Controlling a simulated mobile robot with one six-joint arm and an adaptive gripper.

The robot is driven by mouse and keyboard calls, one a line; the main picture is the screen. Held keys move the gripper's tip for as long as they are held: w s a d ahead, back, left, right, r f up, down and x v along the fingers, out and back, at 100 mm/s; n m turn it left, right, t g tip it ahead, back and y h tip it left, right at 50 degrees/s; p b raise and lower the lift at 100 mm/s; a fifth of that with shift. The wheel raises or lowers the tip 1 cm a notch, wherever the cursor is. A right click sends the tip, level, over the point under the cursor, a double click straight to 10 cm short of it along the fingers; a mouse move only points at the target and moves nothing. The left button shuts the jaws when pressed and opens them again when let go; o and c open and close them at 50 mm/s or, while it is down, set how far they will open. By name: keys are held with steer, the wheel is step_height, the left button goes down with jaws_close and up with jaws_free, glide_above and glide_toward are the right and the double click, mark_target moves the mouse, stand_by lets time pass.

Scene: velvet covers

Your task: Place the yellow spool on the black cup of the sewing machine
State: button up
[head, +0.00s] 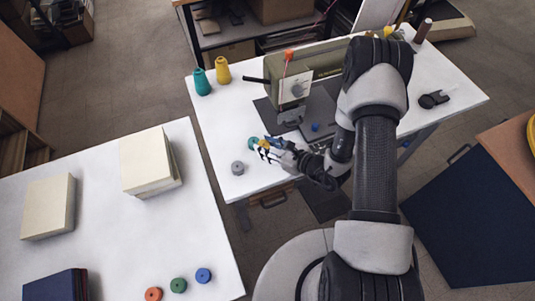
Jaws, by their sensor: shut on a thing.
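The sewing machine (318,62) is olive-grey and stands on the far white table. An orange piece (289,54) sits at its top left. I cannot make out the black cup clearly at this size. My gripper (264,151) is over the table's near left part, left of and nearer than the machine. It is shut on the small yellow spool (264,143), which is mostly hidden by the fingers. I cannot tell the spool's height above the table. A teal spool (253,142) is right beside the fingers, and a grey spool (237,168) lies to the left.
A teal cone (202,82) and a yellow cone (222,70) stand at the table's far left. A small blue piece (315,127) lies by the machine. A black object (433,99) lies at right. A second white table (100,235) holds cream stacks and coloured spools.

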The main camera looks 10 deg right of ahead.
steer(key=shift+f+b, duration=0.55)
steer(key=shift+f, duration=1.5)
steer(key=shift+f, duration=0.2)
steer(key=o, duration=0.7)
steer(key=shift+o, duration=0.2)
steer(key=shift+r, duration=0.1)
